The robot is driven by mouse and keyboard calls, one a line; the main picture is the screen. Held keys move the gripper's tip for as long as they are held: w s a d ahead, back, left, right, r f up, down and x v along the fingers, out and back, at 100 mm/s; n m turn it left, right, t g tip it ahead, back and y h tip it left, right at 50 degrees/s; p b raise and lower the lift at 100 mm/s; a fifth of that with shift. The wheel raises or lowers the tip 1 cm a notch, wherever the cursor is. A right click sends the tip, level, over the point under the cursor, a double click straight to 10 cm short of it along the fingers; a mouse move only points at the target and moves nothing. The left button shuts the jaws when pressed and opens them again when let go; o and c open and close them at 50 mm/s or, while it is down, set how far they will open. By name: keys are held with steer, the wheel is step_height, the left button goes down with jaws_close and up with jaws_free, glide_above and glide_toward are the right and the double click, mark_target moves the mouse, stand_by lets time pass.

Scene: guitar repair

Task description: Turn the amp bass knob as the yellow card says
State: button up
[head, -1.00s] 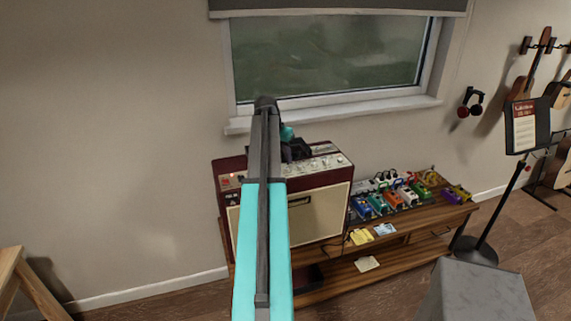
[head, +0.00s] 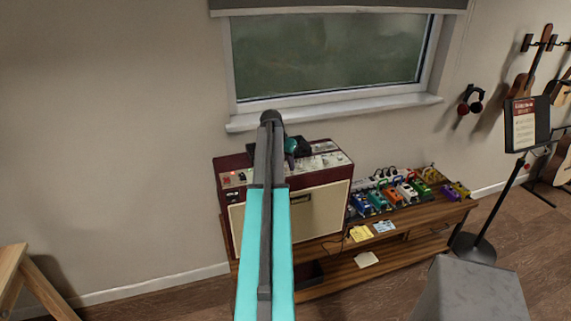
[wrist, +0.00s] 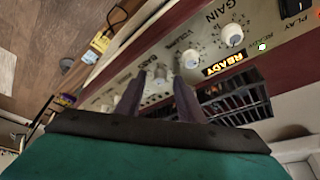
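The dark red amp (head: 237,200) stands on the wooden bench with its knob panel on top. In the wrist view, a row of white knobs runs along the panel, with the gain knob (wrist: 232,35) and the volume knob (wrist: 190,58) to the right. My gripper (wrist: 160,78) points down at the panel, its two dark fingers apart. A white knob (wrist: 158,82), seemingly the bass knob by its partly hidden label, shows between the fingertips; contact cannot be told. The yellow card (head: 361,233) lies on the bench right of the amp; its writing is too small to read.
A pale blue card (head: 384,227) lies beside the yellow one. Several coloured pedals (head: 395,195) stand right of the amp. A window sill (head: 340,112) is behind it.

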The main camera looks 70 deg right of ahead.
jaws_close()
steer(key=shift+s+f+n+b, duration=0.1)
steer(key=shift+n+b, duration=0.2)
steer(key=shift+b, duration=0.25)
jaws_free()
steer(key=s+b+v, duration=0.1)
steer(key=b+v, duration=0.3)
steer(key=v, duration=1)
steer(key=shift+w, duration=0.35)
stand_by(0.6)
